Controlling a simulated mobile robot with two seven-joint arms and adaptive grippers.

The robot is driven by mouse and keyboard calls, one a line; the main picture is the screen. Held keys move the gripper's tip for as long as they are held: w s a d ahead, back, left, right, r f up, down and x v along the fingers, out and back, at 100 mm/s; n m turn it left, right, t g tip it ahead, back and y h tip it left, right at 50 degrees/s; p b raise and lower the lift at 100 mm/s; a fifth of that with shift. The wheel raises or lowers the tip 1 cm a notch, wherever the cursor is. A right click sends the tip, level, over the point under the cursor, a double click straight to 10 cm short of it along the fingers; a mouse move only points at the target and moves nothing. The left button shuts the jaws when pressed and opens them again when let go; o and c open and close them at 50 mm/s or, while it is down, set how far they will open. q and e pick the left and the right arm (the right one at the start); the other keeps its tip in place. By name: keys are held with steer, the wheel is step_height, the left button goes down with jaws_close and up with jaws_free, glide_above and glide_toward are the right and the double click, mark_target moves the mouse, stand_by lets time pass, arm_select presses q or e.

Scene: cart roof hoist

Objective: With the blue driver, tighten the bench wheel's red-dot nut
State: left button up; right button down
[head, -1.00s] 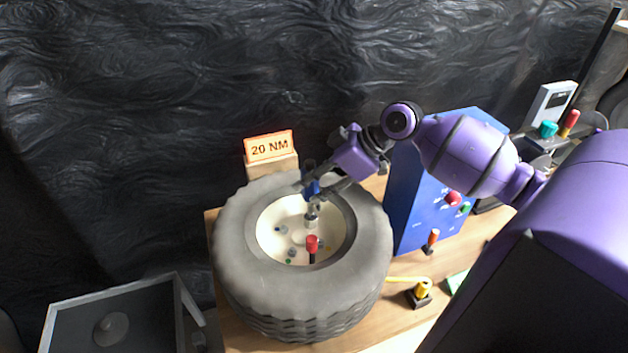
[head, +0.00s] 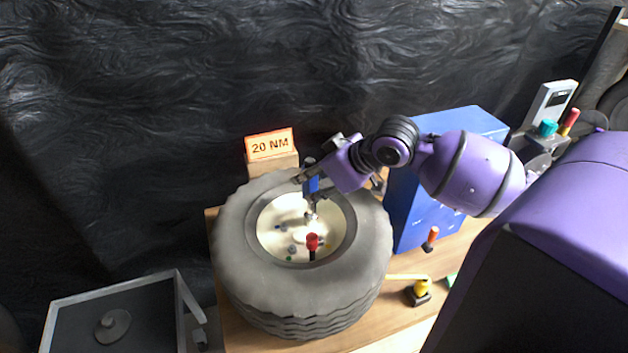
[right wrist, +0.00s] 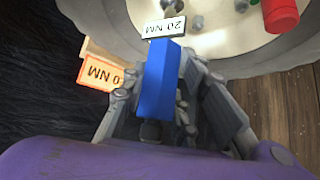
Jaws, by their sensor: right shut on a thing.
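The bench wheel is a grey tyre (head: 250,262) with a cream hub (head: 273,240), lying flat on the wooden bench. Several small nuts sit in the hub; I cannot make out a red dot on any of them. The blue driver (head: 311,185) is in my right gripper (head: 307,181), above the far part of the hub, its metal shaft pointing down. Whether its tip touches a nut cannot be told. In the right wrist view the blue driver (right wrist: 161,85) lies between the fingers, with a 20 NM tag (right wrist: 164,27) at its far end. My left gripper is not in view.
A red-topped piece (head: 312,241) stands up in the hub near the driver. An orange 20 NM sign (head: 270,145) stands behind the wheel. A blue box (head: 420,215), an orange-handled tool (head: 431,238) and a yellow piece (head: 420,290) are right. A grey tray (head: 75,318) is front left.

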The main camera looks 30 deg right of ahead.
steer(key=shift+w+d+n+g+y, duration=0.15)
steer(key=shift+n+g+y, duration=0.35)
steer(key=shift+n, duration=0.5)
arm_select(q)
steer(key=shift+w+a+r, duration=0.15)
arm_select(e)
steer(key=shift+r, duration=0.1)
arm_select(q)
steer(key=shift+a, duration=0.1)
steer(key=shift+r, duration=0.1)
arm_select(e)
steer(key=shift+r, duration=0.15)
